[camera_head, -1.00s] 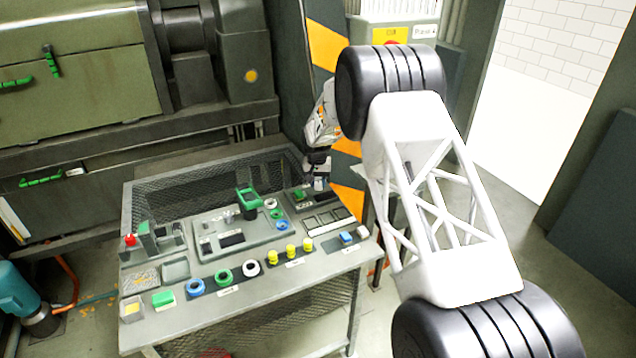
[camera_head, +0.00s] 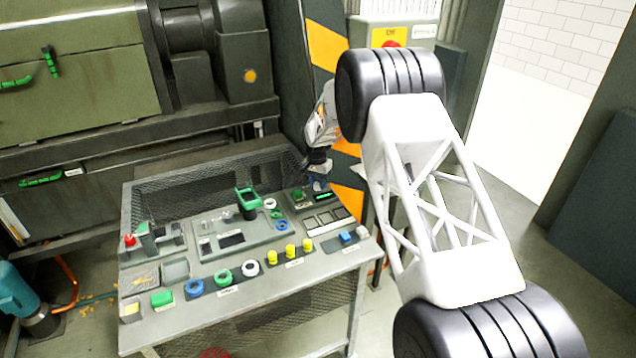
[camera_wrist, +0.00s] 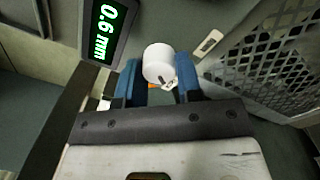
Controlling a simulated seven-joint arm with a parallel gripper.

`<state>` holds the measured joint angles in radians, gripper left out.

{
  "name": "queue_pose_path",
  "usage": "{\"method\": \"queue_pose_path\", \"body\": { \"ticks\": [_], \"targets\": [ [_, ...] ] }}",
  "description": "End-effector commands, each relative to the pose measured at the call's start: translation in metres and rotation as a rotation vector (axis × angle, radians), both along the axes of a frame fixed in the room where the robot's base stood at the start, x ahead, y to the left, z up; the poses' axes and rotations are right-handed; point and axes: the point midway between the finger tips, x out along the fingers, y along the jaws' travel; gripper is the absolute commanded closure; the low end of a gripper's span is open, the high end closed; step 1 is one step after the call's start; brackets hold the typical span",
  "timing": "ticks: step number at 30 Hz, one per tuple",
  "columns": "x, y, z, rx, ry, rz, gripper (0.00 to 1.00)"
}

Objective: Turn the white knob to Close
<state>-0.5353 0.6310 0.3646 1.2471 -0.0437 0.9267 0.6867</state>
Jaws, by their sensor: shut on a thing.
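The white knob (camera_wrist: 158,63) is a short round white cylinder with a small dark mark on its side. In the wrist view it sits between the two blue fingers of my gripper (camera_wrist: 158,78), which is shut on it. In the head view my gripper (camera_head: 318,178) is at the back right corner of the control desk, and the knob cannot be made out there. A label reading Close is not legible in either view. A dark display (camera_wrist: 104,32) with green digits "0.6 mm" stands just left of the knob in the wrist view.
The sloped control desk (camera_head: 215,300) carries a green lever (camera_head: 248,198), blue, green and white round controls, and several yellow buttons along its front. A mesh guard (camera_wrist: 283,60) stands close to the right of the gripper in the wrist view. A striped post (camera_head: 325,50) rises behind.

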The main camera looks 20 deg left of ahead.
Motion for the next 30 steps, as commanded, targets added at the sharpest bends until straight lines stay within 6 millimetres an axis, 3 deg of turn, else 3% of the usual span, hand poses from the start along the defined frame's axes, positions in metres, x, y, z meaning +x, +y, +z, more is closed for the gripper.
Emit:
{"method": "queue_pose_path", "body": {
  "ticks": [2,3,7,20,30],
  "targets": [
    [0.000,0.000,0.000,-0.001,0.001,0.000,0.91],
    [0.000,0.000,0.000,-0.001,0.001,0.000,0.61],
    [0.000,0.000,0.000,0.000,0.000,0.001,0.42],
    [0.000,0.000,0.005,0.001,-0.001,0.001,0.42],
    [0.001,0.002,0.041,0.001,-0.002,0.001,0.42]
  ]
}}
